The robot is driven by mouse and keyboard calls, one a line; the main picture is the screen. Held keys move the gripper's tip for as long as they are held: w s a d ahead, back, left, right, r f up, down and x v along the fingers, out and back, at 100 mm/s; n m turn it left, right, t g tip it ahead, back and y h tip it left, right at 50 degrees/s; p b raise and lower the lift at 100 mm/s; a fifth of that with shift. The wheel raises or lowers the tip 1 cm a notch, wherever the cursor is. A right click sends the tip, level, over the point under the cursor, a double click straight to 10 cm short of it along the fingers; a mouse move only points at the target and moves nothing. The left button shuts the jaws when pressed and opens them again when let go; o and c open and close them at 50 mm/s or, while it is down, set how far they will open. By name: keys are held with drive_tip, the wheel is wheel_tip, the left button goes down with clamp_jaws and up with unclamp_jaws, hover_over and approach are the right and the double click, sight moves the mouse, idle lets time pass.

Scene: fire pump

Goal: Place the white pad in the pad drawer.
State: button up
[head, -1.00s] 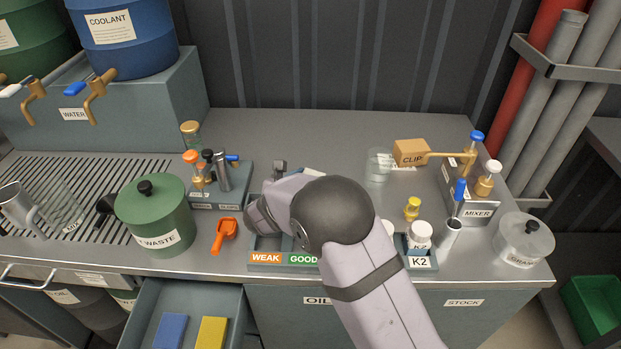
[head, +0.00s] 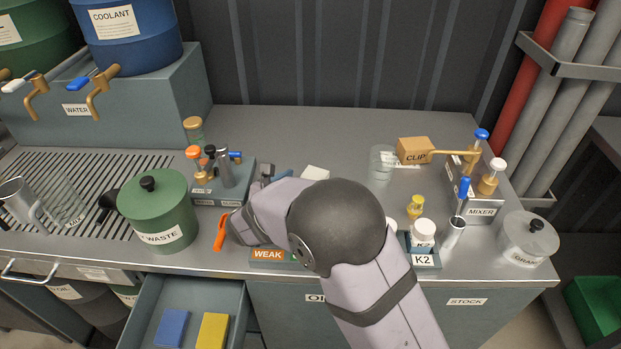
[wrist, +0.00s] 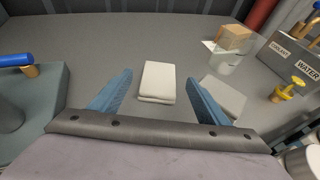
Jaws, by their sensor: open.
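The white pad (wrist: 157,82) lies flat on the grey counter in the wrist view, ahead of and between my fingers. It also shows in the head view (head: 316,173), just beyond my gripper. My gripper (wrist: 155,95) is open and empty, its two blue fingers spread on either side of the pad's near part; whether they touch it I cannot tell. In the head view my arm covers most of the gripper. The open drawer (head: 240,300) at the counter's front holds a blue pad (head: 172,328) and a yellow pad (head: 213,331).
A block with small pumps (head: 235,184) stands left of my gripper. The green waste pot (head: 158,210) and an orange scoop (head: 221,232) are farther left. The WEAK/GOOD tray (head: 268,254) is under my arm. A glass (head: 382,163) and the CLIP box (head: 414,150) stand right.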

sight(311, 179)
drive_tip(key=v, duration=0.5)
drive_tip(key=shift+s+a+r, duration=0.1)
drive_tip(key=shift+s, duration=0.15)
drive_tip(key=shift+o, duration=0.5)
drive_tip(key=shift+f+x, duration=0.25)
drive_tip(key=shift+x, duration=0.95)
drive_tip(key=shift+p+x, duration=0.4)
drive_tip(key=shift+x, duration=0.9)
drive_tip(key=shift+p+x, duration=0.5)
drive_tip(key=shift+x, duration=1.7)
drive_tip(key=shift+s+f, duration=0.1)
drive_tip(key=shift+f, duration=0.1)
